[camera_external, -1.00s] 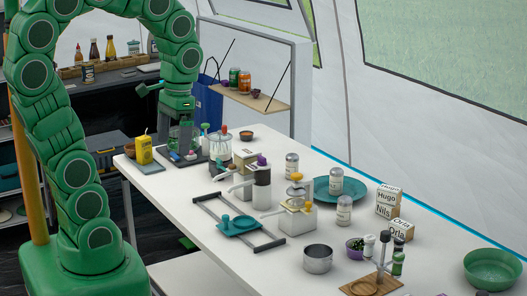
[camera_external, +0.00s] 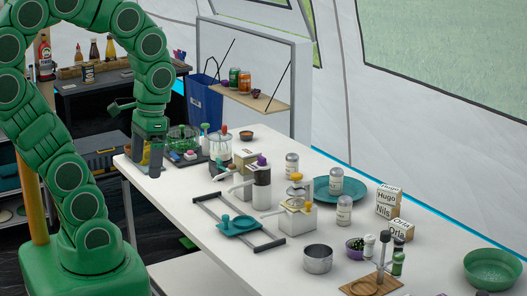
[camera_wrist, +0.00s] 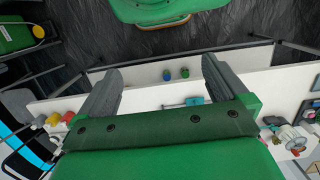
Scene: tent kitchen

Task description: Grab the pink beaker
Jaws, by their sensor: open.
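I cannot make out a pink beaker for certain. A small pink thing (camera_external: 191,155) sits on the dark tray at the far left end of the white table in the external view; its shape is too small to tell. My gripper (camera_external: 150,163) is low over the table's left corner, to the left of that pink thing and apart from it. In the wrist view my gripper (camera_wrist: 160,70) has its two grey fingers wide apart, with nothing visibly held between them. Small red, orange and yellow things (camera_wrist: 57,118) show at the left there, blurred.
A clear jar with a red top (camera_external: 220,148) and a green see-through container (camera_external: 182,138) stand near the pink thing. White dispensers (camera_external: 297,213), a teal plate (camera_external: 322,187) and a metal pot (camera_external: 318,258) are further along the table.

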